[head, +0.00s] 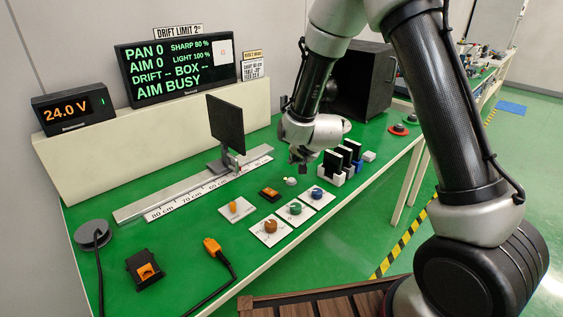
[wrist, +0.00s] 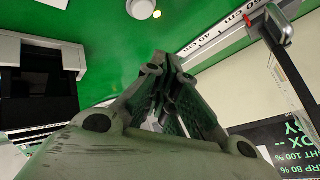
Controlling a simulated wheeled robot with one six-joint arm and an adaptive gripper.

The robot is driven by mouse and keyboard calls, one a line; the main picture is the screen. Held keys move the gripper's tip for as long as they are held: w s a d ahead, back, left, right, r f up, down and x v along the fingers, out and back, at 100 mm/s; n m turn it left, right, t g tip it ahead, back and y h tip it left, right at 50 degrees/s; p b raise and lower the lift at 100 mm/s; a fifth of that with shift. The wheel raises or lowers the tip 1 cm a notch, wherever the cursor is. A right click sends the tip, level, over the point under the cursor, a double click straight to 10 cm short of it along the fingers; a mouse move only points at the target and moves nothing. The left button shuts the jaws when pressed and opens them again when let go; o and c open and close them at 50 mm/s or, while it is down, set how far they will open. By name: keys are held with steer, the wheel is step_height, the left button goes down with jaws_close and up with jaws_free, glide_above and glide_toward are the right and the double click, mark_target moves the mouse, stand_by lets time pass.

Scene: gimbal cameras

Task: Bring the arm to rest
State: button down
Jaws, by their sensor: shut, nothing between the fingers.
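My gripper (head: 301,163) hangs above the green table (head: 180,270), near its middle, pointing down. In the wrist view the two fingers of my gripper (wrist: 160,110) come together with nothing held between them. My arm reaches in from the right and bends down over the table. A small white round piece (head: 290,181) stands on the table below and left of the gripper; a white round piece also shows in the wrist view (wrist: 141,8), beyond the fingers.
A rack with black plates (head: 342,162) stands right of the gripper, with an open black box (head: 362,85) behind. A black screen (head: 226,122) stands on a ruled rail (head: 160,206) to the left. Knob plates (head: 270,230) and an orange connector (head: 212,246) lie nearer. The display reads AIM BUSY (head: 168,90).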

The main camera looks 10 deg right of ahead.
steer(key=s+f+n+g, duration=0.1)
steer(key=s, duration=0.1)
steer(key=s+f+n+g, duration=0.1)
steer(key=s+f+g, duration=0.1)
steer(key=s, duration=0.1)
steer(key=s+f+n+g, duration=0.1)
steer(key=s, duration=0.2)
steer(key=shift+d+f, duration=0.2)
steer(key=s+r+g, duration=0.1)
steer(key=s, duration=0.1)
steer(key=s+d+r+n, duration=0.1)
steer(key=s, duration=0.1)
steer(key=s+d+r+n+g, duration=0.1)
steer(key=shift+s+d+g, duration=0.1)
steer(key=shift+s+g, duration=0.2)
steer(key=shift+s, duration=0.1)
steer(key=s+d+r+t+h, duration=0.1)
steer(key=s+d+r, duration=0.8)
steer(key=s+r, duration=0.2)
steer(key=s+d+r+n+t, duration=0.1)
steer(key=s+d+r, duration=0.8)
steer(key=r, duration=0.4)
steer(key=shift+s+r+h, duration=0.4)
steer(key=shift+s, duration=0.5)
